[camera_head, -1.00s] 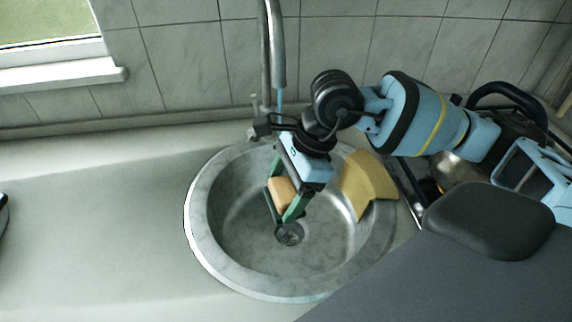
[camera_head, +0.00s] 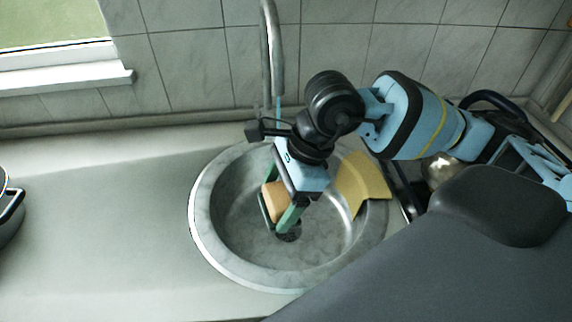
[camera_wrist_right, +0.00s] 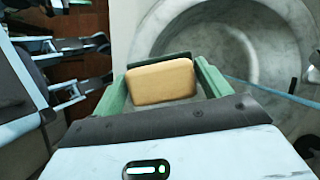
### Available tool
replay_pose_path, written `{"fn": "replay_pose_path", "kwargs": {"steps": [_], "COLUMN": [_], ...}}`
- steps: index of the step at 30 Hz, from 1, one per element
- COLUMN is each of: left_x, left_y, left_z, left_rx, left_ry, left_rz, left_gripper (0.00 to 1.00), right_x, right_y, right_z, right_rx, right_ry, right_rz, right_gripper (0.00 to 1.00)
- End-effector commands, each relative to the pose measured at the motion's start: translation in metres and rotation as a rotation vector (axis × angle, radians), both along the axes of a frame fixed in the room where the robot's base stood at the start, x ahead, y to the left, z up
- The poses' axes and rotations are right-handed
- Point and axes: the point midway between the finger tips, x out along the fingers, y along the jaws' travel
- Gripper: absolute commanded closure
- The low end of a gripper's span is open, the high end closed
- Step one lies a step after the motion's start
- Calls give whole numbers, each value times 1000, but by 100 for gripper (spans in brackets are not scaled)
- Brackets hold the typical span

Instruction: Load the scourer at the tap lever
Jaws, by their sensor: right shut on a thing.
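My right gripper (camera_head: 281,210) hangs over the sink bowl (camera_head: 235,215), with its green fingers shut on a tan scourer (camera_head: 275,202). In the right wrist view, the scourer (camera_wrist_right: 161,82) sits between the two green fingers (camera_wrist_right: 161,88) like a rounded block. The tap (camera_head: 275,50) rises behind the sink, with a thin blue line below its spout that looks like water. The arm hides part of the tap's lower end, and I cannot make out the lever for certain. My left gripper is not clearly in view.
A yellow cloth (camera_head: 362,182) drapes over the sink's right rim. The dark drain (camera_head: 288,233) lies below the gripper. A dark rack and a shiny metal pot (camera_head: 440,168) stand right of the sink. The worktop (camera_head: 100,220) left of the sink is largely clear.

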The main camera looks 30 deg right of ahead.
Motion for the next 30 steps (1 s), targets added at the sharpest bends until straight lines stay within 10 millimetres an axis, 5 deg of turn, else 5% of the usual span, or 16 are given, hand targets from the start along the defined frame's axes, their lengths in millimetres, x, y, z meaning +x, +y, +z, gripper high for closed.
{"fn": "replay_pose_path", "kwargs": {"steps": [13,19,30], "left_x": [-5,-8,-10], "left_y": [0,0,0], "left_z": [-2,-3,-5], "left_rx": [0,1,0], "left_ry": [9,15,19], "left_rz": [0,0,1], "left_gripper": [76,100,100], "right_x": [0,0,3], "right_y": [0,-1,-9], "right_z": [-1,-3,-27], "right_rx": [-1,0,0], "right_ry": [2,4,5], "right_rz": [0,41,558], "right_gripper": [42,42,42]}}
